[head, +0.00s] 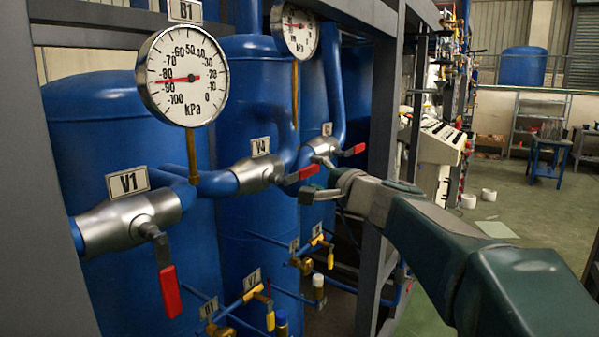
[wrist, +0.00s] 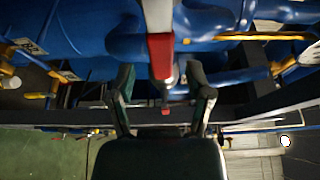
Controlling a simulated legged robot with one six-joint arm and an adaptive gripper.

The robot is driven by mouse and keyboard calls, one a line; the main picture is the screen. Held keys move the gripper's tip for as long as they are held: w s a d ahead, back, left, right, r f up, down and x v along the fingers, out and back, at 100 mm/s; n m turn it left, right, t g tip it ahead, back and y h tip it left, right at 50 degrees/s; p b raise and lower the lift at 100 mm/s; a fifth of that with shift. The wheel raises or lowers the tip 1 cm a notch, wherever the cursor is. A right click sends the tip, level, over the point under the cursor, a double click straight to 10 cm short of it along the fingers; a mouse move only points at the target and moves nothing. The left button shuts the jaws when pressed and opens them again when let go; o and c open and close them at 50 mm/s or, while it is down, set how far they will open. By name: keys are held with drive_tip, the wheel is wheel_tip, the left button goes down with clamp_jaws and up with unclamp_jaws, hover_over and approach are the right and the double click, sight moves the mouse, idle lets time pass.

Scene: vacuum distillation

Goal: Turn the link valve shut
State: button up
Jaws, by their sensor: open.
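No tag here reads "link". In the head view, the middle valve V4 (head: 257,172) is a silver body on a blue horizontal pipe. Its red lever (head: 302,174) points right, roughly along the pipe. My gripper (head: 322,188) is open beside this lever's end. In the wrist view, a red lever (wrist: 160,55) on a silver stem runs between the two open fingers (wrist: 160,88); no finger is clearly touching it. It appears to be the V4 lever. Valve V1 (head: 130,222) at left has its red lever (head: 170,292) hanging down, across the pipe.
A third valve (head: 321,147) stands farther right with its red lever (head: 352,150) pointing right. A gauge marked B1 (head: 182,72) rises above the pipe, reading about -85. Grey frame posts (head: 379,110) stand close to my arm. Small yellow-handled valves (head: 254,292) sit below.

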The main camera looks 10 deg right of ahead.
sight(311, 172)
drive_tip(key=shift+x, duration=1.15)
drive_tip(key=shift+w+a, duration=0.15)
drive_tip(key=shift+w, duration=0.2)
clamp_jaws()
